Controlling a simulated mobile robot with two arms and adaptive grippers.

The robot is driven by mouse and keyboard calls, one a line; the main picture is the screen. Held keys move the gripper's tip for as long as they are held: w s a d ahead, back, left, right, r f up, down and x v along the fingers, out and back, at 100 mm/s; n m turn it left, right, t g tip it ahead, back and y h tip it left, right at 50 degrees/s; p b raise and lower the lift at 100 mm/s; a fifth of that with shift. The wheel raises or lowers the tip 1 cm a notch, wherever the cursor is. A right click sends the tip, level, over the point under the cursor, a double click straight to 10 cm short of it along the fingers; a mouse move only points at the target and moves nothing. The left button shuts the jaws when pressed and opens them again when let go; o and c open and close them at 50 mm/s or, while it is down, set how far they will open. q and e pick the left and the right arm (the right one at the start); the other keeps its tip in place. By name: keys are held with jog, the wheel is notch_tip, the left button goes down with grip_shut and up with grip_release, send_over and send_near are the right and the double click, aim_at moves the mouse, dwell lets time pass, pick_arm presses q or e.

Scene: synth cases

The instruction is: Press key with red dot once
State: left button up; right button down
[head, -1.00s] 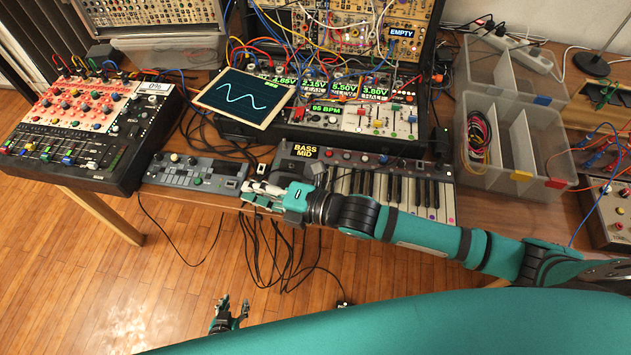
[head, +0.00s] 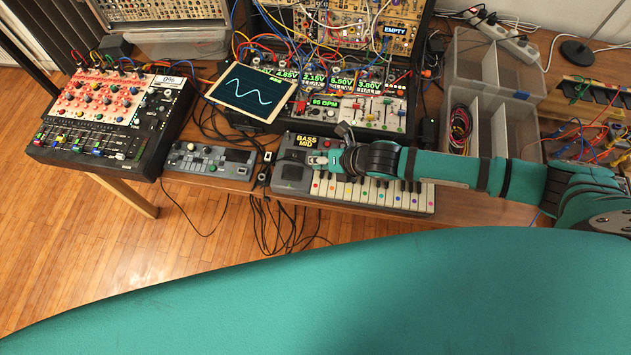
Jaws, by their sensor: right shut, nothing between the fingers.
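The keyboard (head: 291,172) lies along the front of the table, with a "BASS MID" label at its left end. Its white keys (head: 372,192) carry small dots of several colours near their front ends. My right gripper (head: 314,160) is shut and empty. It is over the left end of the keyboard, just below the label in the picture. Whether the fingertips touch anything is unclear. My left gripper is not in view.
A mixer (head: 120,115) and a small grey control box (head: 211,161) stand to the left. A tablet with a wave (head: 253,93) leans against the synth case (head: 372,113). Clear bins (head: 505,75) stand to the right. Black cables (head: 272,222) hang off the table's front edge.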

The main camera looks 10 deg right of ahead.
jog(key=shift+f, duration=0.1)
jog(key=b, duration=0.7)
send_over(317, 184)
notch_tip(317, 184, down, 6)
jog(key=shift+f, duration=0.25)
jog(key=shift+w+f+b, duration=0.1)
jog(key=shift+f+b, duration=0.5)
jog(key=shift+f, duration=0.5)
jog(key=shift+f, duration=0.4)
